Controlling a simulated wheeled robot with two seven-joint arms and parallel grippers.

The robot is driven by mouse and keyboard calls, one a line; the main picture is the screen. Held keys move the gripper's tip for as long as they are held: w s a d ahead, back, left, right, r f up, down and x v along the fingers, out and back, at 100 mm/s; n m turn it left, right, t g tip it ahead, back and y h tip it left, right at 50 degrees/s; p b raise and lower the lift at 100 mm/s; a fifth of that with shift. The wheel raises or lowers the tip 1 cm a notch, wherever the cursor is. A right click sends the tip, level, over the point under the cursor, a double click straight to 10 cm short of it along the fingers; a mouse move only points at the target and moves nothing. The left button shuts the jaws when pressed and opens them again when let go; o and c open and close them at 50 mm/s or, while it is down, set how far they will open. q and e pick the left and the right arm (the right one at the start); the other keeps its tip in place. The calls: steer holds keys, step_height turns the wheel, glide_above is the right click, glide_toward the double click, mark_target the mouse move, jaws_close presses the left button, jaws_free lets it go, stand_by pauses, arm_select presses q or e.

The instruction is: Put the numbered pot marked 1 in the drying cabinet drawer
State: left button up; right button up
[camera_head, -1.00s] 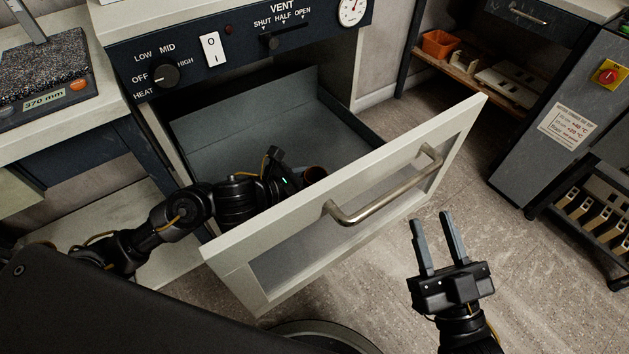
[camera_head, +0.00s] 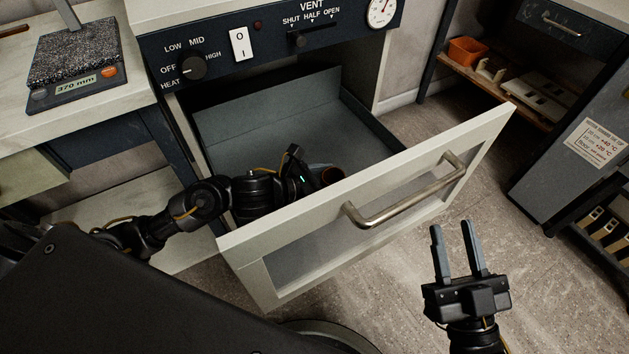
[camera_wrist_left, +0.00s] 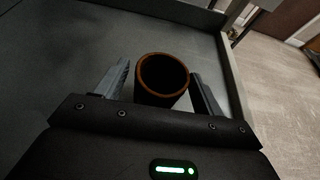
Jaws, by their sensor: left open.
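The drying cabinet drawer (camera_head: 290,132) is pulled open, with a grey floor and a pale framed front with a metal handle. A brown pot (camera_head: 331,175) is inside the drawer near its front, partly hidden by my left gripper and the drawer front. In the left wrist view the pot (camera_wrist_left: 161,80) stands between the fingers of my left gripper (camera_wrist_left: 160,88), which are open with small gaps beside it. No number shows on the pot. My right gripper (camera_head: 458,250) is open and empty, in front of the drawer.
The cabinet's control panel (camera_head: 270,42) is above the drawer. A shelf with an orange bin (camera_head: 467,50) and a grey machine (camera_head: 575,150) are at the right. The floor between is clear.

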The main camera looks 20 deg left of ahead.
arm_select(q)
steer(key=shift+s+a+r, duration=0.2)
steer(key=shift+a, duration=0.05)
steer(key=v, duration=0.8)
steer(key=shift+s+a+p, duration=0.1)
steer(key=shift+s+p, duration=0.1)
steer(key=shift+p, duration=0.1)
steer(key=shift+p+v, duration=1)
steer(key=shift+v, duration=0.45)
arm_select(e)
step_height(320, 180, down, 8)
steer(key=w+d+m+g+h, duration=0.1)
steer(key=d+g+h, duration=0.1)
steer(key=g+h, duration=0.2)
steer(key=shift+w+g, duration=0.15)
steer(key=shift+g, duration=0.45)
